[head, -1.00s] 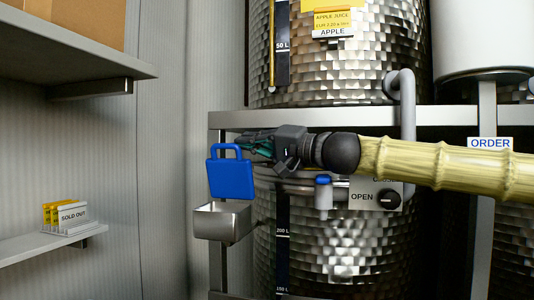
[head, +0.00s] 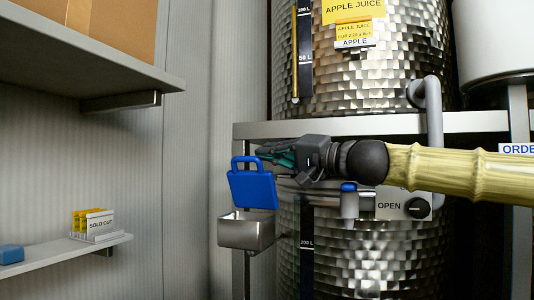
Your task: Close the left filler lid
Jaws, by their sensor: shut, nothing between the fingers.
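The left filler lid (head: 252,191) is a blue flap with a handle loop at its top. It stands raised and leans slightly back above a small steel filler box (head: 247,233) fixed to the rack. My gripper (head: 262,152) is shut and empty. Its fingertips point left and lie close to the right side of the lid's handle. I cannot tell whether they touch the lid.
A steel rack beam (head: 400,125) runs just above my gripper. A blue-topped tap (head: 349,198) and an OPEN knob panel (head: 403,204) sit below my arm. A shelf (head: 60,255) with SOLD OUT cards (head: 97,221) is at the lower left.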

